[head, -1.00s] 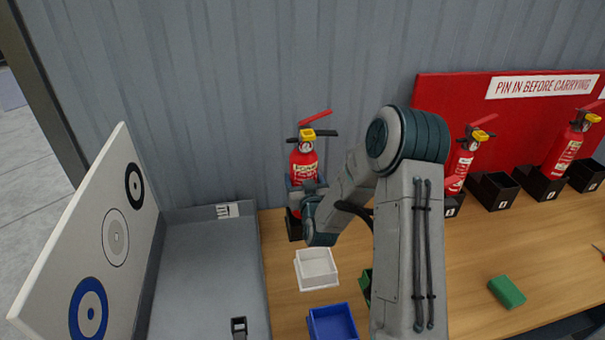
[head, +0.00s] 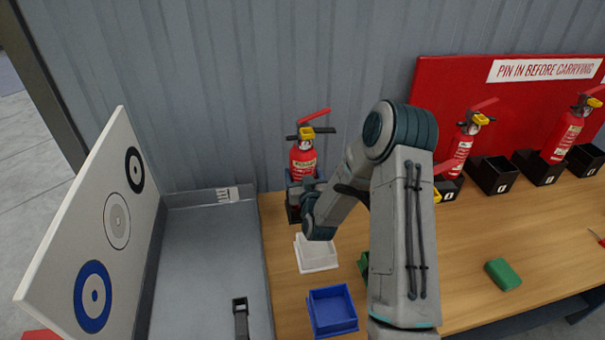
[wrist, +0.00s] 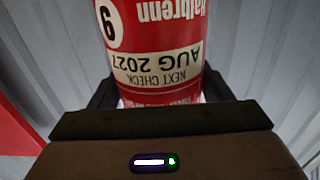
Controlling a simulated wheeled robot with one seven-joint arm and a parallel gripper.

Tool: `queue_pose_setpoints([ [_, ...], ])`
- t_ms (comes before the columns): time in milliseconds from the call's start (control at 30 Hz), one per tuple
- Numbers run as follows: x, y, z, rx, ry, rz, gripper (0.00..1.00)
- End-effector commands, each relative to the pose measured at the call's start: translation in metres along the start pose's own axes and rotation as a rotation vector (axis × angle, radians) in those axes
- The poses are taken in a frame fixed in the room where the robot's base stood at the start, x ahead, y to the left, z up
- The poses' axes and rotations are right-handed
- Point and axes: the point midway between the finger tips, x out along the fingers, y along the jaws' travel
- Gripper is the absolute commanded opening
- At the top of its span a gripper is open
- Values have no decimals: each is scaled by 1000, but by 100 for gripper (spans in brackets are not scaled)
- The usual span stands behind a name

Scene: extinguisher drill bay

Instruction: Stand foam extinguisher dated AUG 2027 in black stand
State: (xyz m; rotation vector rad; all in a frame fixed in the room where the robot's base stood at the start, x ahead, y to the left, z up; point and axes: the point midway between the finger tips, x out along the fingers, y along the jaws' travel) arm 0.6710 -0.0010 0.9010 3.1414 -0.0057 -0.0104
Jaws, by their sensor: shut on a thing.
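A red extinguisher (head: 303,161) with a cream label, black handle, yellow part and raised red lever stands upright near the wall in the head view. In the wrist view its body (wrist: 155,45) fills the top; its upside-down label reads NEXT CHECK AUG 2027. My gripper (head: 303,189) is shut around its lower body. The black stand (head: 293,214) is directly below my gripper, partly hidden by it and my arm. The extinguisher's lower end appears to be inside the stand, but its base is hidden, so I cannot tell whether it rests on the bottom.
A white box (head: 317,253) and a blue box (head: 333,311) stand in front. A grey tray (head: 205,265) and a target board (head: 70,245) are left. Other extinguishers (head: 463,145) and black stands (head: 494,176) line the right back. A green block (head: 503,274) lies on the bench (head: 460,285).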

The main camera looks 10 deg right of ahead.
Motion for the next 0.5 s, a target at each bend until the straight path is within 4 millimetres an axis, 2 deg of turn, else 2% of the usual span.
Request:
queue_pose_setpoints([
  [500,2,0,3,-1,13,0,27],
])
